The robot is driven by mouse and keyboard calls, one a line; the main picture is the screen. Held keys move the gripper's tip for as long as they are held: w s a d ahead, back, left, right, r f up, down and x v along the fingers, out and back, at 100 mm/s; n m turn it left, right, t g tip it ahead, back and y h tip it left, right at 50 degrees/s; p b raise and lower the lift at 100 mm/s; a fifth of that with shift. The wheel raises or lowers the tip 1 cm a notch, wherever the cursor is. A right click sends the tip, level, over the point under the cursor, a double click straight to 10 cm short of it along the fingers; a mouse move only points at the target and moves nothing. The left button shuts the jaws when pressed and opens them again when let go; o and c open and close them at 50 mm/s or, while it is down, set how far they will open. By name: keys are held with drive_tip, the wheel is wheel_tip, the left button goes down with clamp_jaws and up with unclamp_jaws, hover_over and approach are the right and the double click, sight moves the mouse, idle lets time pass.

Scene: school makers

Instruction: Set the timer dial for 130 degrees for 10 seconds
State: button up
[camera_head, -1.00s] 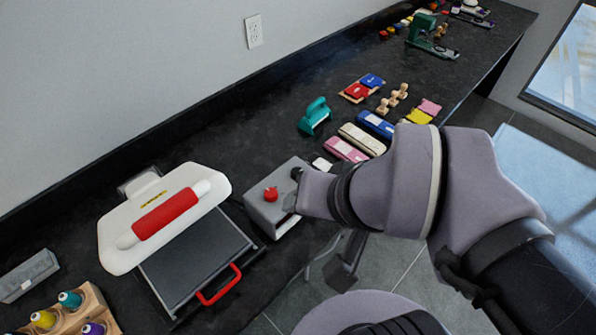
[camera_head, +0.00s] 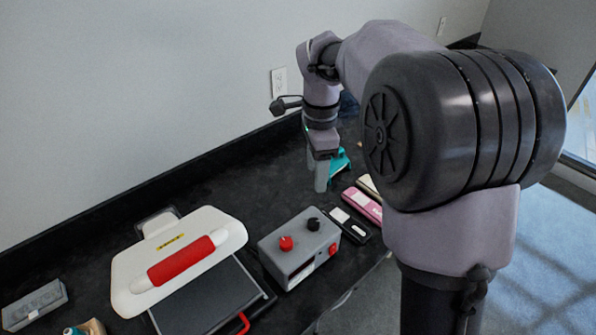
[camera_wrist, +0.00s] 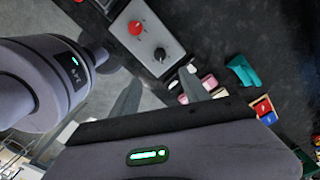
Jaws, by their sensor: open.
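The grey control box (camera_head: 300,262) stands on the black counter, right of the heat press. On its top are a red dial (camera_head: 286,243) and a black dial (camera_head: 313,224); a red button (camera_head: 332,249) is on its side. My gripper (camera_head: 315,175) is open and empty. It points down above the counter, behind and right of the box, apart from both dials. Its fingers also show in the wrist view (camera_wrist: 160,88).
The white heat press (camera_head: 140,273) with a red handle grip stands left of the box. A black-and-white item (camera_head: 350,226), pink case (camera_head: 362,205) and teal tool (camera_head: 339,162) lie on the right. A grey block (camera_head: 35,304) is at far left. Bare counter lies behind the box.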

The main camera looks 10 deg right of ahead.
sight(313, 222)
wheel_tip(313, 222, down, 17)
drive_tip(key=b, duration=0.7)
drive_tip(key=shift+f, duration=0.2)
clamp_jaws()
